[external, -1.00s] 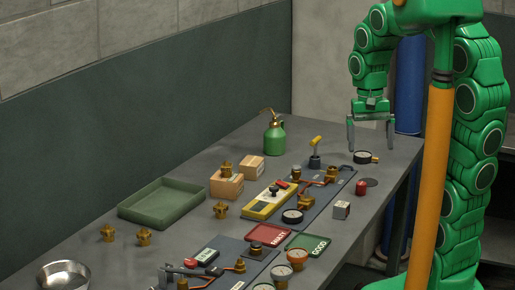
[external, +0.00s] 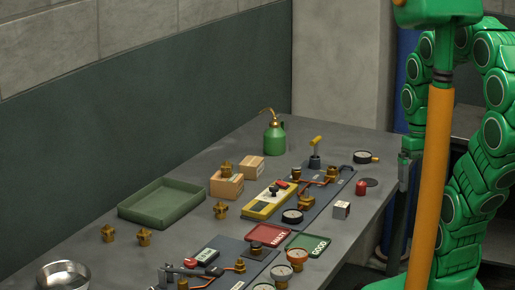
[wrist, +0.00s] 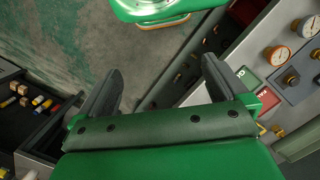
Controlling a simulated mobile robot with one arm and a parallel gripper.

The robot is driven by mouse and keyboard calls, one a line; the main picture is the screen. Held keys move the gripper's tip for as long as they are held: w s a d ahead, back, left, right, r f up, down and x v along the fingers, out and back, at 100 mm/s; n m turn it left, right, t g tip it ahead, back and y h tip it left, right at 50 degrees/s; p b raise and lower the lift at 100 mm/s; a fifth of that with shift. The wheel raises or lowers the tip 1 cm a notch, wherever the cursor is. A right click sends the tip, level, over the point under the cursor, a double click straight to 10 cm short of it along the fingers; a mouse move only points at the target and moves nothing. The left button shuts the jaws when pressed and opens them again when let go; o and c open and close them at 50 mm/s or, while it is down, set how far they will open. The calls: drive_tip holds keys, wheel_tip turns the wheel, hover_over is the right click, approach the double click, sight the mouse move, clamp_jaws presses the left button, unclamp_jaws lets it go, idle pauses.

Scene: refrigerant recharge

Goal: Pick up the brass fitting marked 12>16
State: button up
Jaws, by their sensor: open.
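Several brass fittings stand on the bench in the external view. Two are at the front left, the left one (external: 108,233) and the right one (external: 144,237). Another brass fitting (external: 221,210) stands right of the green tray, and one more (external: 227,169) sits on a cardboard box. Their markings are too small to read, so I cannot tell which is 12>16. My gripper (wrist: 159,76) is open and empty in the wrist view, with floor beyond its fingers. In the external view it is beyond the bench's right edge, partly hidden by my orange column.
The green tray (external: 163,204) lies near the wall, and a metal bowl (external: 63,277) is at the front left. A green oil can (external: 274,138) stands at the back. Panels, gauges and the red mat (external: 269,235) and green mat (external: 308,244) crowd the right side.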

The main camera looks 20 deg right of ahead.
drive_tip(key=c, duration=0.5)
drive_tip(key=shift+c, duration=0.2)
